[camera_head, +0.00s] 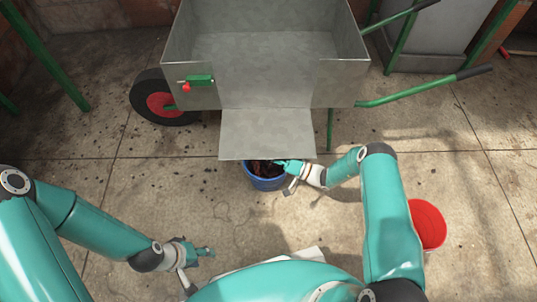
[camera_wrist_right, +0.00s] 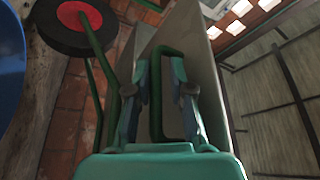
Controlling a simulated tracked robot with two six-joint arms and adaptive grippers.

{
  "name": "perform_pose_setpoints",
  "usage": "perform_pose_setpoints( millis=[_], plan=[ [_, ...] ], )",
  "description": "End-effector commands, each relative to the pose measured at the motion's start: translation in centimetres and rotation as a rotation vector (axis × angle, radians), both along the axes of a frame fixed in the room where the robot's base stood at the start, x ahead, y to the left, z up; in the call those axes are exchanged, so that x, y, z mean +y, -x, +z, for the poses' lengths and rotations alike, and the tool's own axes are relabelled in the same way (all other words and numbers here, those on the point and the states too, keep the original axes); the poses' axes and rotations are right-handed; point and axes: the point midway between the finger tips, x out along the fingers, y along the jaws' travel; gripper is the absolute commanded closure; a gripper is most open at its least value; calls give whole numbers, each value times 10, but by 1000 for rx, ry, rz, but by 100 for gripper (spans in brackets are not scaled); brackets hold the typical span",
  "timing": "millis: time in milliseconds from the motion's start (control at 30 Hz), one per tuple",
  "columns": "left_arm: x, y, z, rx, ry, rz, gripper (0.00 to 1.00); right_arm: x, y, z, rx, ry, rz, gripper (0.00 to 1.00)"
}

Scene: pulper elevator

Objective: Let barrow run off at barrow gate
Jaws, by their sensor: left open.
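The grey metal barrow (camera_head: 340,85) with green handles stands at the top middle. A grey flap, which looks like its gate (camera_head: 265,135), slopes out from the front. A green latch with a red knob (camera_head: 197,82) sits left of it. A blue bucket (camera_head: 267,184) with dark contents stands under the flap's edge. My right gripper (camera_head: 287,167) is by the bucket's right rim, partly hidden. In the right wrist view its fingers (camera_wrist_right: 160,75) stand apart, with a green loop handle (camera_wrist_right: 156,95) between them; a firm grip does not show. My left gripper (camera_head: 207,252) is open and empty over the floor.
A red bucket (camera_head: 427,224) stands on the right beside my right arm. The barrow's black wheel with red hub (camera_head: 160,104) is at left. Green posts (camera_head: 45,55) stand at the upper left. Concrete floor left of the blue bucket is clear except for dark specks.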

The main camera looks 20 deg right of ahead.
Motion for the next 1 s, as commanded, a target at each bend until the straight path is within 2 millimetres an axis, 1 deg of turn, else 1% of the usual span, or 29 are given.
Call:
perform_pose_setpoints(
  millis=[300, 467, 567, 800, 1000],
  plan=[
    [0, 0, 0, 0, 0, 0, 51, 0, 0, 0, -2, 0, 2, 77],
    [0, 0, 1, 0, 0, 0, 51, -9, 6, -2, -2, -1, -1, 77],
    [0, 0, 1, 0, 0, 0, 51, -21, 15, -5, 0, 0, -2, 77],
    [0, 0, 1, 0, 0, 0, 51, -60, 43, -16, 1, 0, -5, 77],
    [0, 0, 1, 0, 0, 0, 51, -85, 62, -22, 0, -1, -3, 77]
  ],
)
